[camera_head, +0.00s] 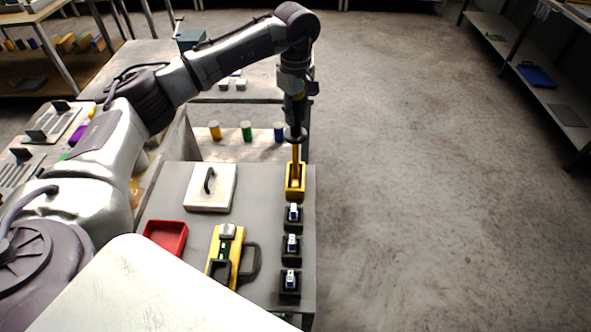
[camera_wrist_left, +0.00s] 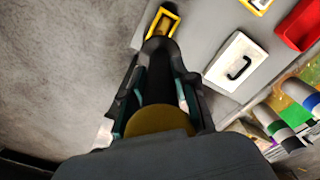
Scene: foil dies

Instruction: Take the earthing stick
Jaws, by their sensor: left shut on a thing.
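The earthing stick (camera_head: 295,157) stands upright, its orange-yellow shaft reaching down into a yellow holder (camera_head: 302,181) at the far right corner of the grey bench. My left gripper (camera_head: 295,128) is above the holder and shut on the stick near its dark collar. In the left wrist view the round yellow end of the stick (camera_wrist_left: 160,120) shows between the fingers, with a dark disc beyond it. The yellow holder (camera_wrist_left: 172,13) shows past that disc. Whether the stick's lower end touches the holder's bottom is hidden. My right gripper is not in view.
On the grey bench (camera_head: 200,228) are a white plate with a handle (camera_head: 222,194), a red tray (camera_head: 150,238), a yellow tool (camera_head: 214,248) and a row of black blocks (camera_head: 286,216). Coloured cylinders (camera_head: 246,131) stand behind. Open floor (camera_head: 430,180) lies to the right.

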